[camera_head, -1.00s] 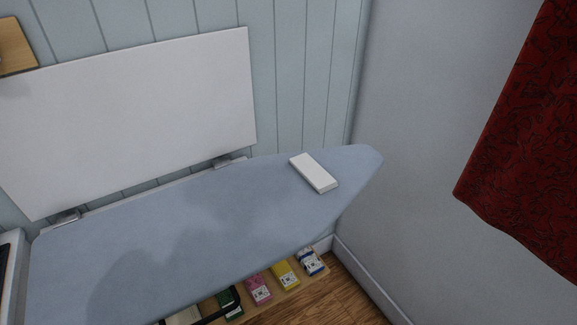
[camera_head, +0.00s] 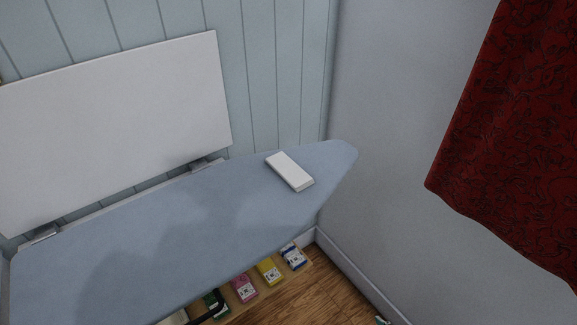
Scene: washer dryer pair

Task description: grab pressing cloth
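A white, flat, folded rectangular block, which looks like the pressing cloth (camera_head: 289,171), lies on the blue-grey ironing board (camera_head: 190,226) near its pointed right end. Its whole top shows and nothing covers it. Neither of my grippers is in view. Soft dark shadows fall across the left and middle of the board.
A white panel (camera_head: 115,120) stands upright behind the board against the panelled wall. A low wooden shelf under the board holds several packets, including a yellow one (camera_head: 269,271). A red patterned curtain (camera_head: 515,150) hangs at the right. Wooden floor (camera_head: 320,297) shows below.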

